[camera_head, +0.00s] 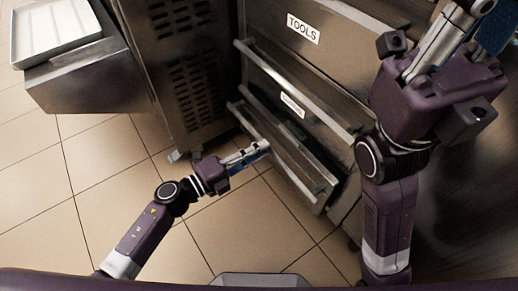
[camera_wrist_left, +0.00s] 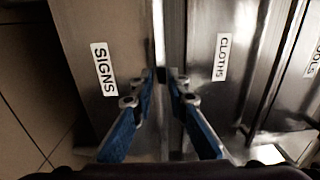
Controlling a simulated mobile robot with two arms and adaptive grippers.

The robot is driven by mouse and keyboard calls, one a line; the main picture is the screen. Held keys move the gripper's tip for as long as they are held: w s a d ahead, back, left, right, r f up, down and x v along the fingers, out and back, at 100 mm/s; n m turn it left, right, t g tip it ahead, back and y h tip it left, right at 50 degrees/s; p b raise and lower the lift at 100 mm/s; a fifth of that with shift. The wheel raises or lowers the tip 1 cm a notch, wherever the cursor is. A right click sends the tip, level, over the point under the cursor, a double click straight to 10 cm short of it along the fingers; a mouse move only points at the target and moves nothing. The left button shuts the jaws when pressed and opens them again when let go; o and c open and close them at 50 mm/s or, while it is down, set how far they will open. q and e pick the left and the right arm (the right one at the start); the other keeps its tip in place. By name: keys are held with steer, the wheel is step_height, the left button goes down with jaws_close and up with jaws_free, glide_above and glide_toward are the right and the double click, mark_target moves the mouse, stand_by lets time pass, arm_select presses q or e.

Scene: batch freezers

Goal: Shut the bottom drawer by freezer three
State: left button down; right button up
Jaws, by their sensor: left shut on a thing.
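The bottom drawer (camera_head: 305,172) of the steel cabinet stands partly out, with a dark gap showing behind its front. In the left wrist view its front carries a SIGNS label (camera_wrist_left: 103,70). My left gripper (camera_head: 262,147) is at the middle of its long bar handle (camera_head: 237,110). In the left wrist view the blue-padded fingers (camera_wrist_left: 165,90) are closed on the bar; the grip is partly dark. My right gripper (camera_head: 468,40) is at the upper right, near the camera and cut off by the frame, so its jaw state is unclear.
Above are the CLOTHS drawer (camera_wrist_left: 222,57) and the TOOLS drawer (camera_head: 270,18), both looking flush. A vented steel machine (camera_head: 185,60) stands left of the cabinet, with a white tray (camera_head: 55,45) on a steel ledge beyond. Tiled floor (camera_head: 100,190) is clear before the drawers.

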stand_by(0.3)
arm_select(q)
steer(key=x, duration=0.4)
steer(key=shift+w+d, duration=0.1)
steer(key=shift+w, duration=0.05)
steer(key=shift+r, duration=0.1)
steer(key=c, duration=2.2)
jaws_free()
steer(key=shift+w+d, duration=0.1)
steer(key=o, duration=0.3)
steer(key=shift+d, duration=0.1)
